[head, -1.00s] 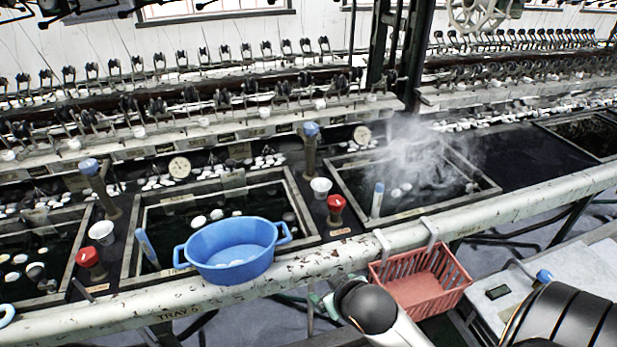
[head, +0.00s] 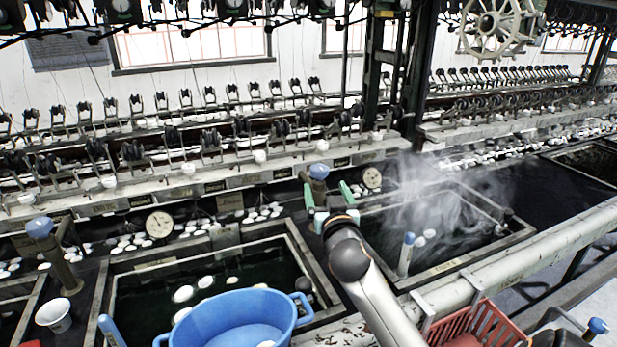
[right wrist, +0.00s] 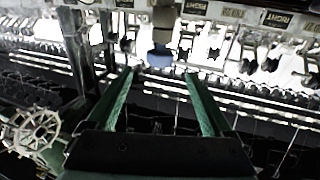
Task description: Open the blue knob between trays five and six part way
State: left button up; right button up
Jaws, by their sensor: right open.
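A blue knob (head: 319,171) tops a brown post between the basin with the blue tub and the steaming basin. My right gripper (head: 327,190), with green fingers, is open in front of this post, just below the knob in the picture. In the right wrist view the knob (right wrist: 160,58) shows upside down, between and just beyond the open fingertips (right wrist: 160,76). Nothing is held, and I see no clear contact. Another blue knob (head: 40,228) stands on a post at the left. Tray numbers are not readable now. My left gripper is not in view.
A blue tub (head: 235,318) stands at the front edge of the left basin (head: 130,272). A red basket (head: 485,325) hangs on the pale front rail (head: 450,295). Steam rises over the right basin (head: 520,236). A round gauge (head: 372,178) is right of the post.

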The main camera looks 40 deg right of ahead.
aim_at(317, 167)
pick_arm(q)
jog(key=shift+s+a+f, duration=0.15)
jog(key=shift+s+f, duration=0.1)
pick_arm(e)
jog(key=x, duration=1.2)
jog(key=shift+w+f, duration=0.1)
jog(key=shift+w, duration=0.15)
